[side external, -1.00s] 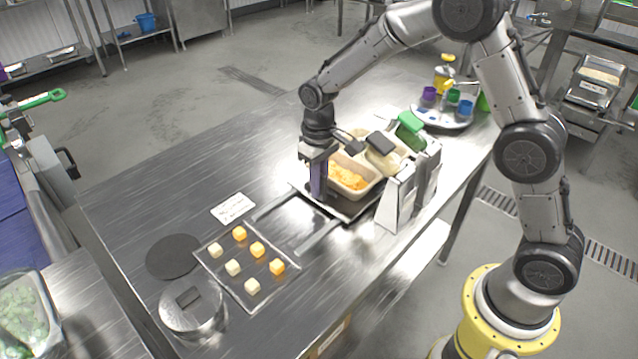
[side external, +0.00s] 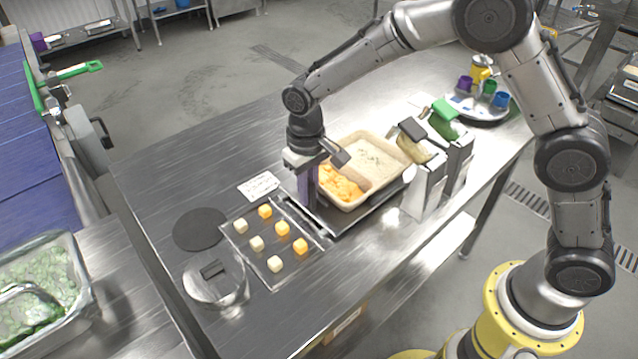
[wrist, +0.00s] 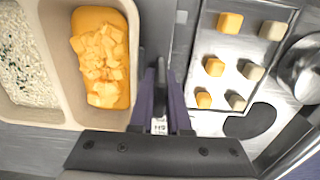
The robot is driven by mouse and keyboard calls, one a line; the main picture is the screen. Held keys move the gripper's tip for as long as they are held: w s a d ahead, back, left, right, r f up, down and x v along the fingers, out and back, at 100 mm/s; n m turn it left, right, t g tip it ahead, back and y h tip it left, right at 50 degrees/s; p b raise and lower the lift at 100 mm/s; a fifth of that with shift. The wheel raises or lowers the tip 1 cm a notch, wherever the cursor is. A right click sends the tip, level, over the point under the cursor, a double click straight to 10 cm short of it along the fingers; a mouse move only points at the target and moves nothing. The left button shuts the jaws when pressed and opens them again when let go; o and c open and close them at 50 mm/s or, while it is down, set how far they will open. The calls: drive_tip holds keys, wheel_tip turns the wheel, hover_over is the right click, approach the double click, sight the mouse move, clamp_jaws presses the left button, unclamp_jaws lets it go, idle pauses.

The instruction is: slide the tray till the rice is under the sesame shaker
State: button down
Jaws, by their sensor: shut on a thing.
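The beige two-part tray (side external: 383,200) sits on a dark flat carriage (side external: 350,221). Its near-left part holds orange cubes (side external: 338,184) and its far part holds white rice with dark green specks (side external: 372,158); the rice also shows in the wrist view (wrist: 25,60). My gripper (side external: 306,200) points down at the tray's left end, shut; the fingers also show in the wrist view (wrist: 161,75), and what lies between them is mostly hidden. A dark-lidded shaker with pale contents (side external: 422,147) and a green-lidded shaker (side external: 445,122) stand in metal holders behind the rice. No readable label shows which holds sesame.
A clear plate of pale and orange cubes (side external: 262,268) lies close by the carriage's left end. A white card (side external: 258,187), a dark disc (side external: 200,229) and a round metal lid (side external: 215,279) lie nearby. A round plate of coloured cups (side external: 481,105) stands at the far right.

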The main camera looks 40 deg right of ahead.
drive_tip(key=shift+a+r, duration=0.15)
drive_tip(key=shift+a, duration=0.2)
drive_tip(key=c, duration=1.2)
unclamp_jaws()
drive_tip(key=shift+o, duration=0.2)
drive_tip(key=shift+d, duration=0.1)
wheel_tip(320, 180, up, 14)
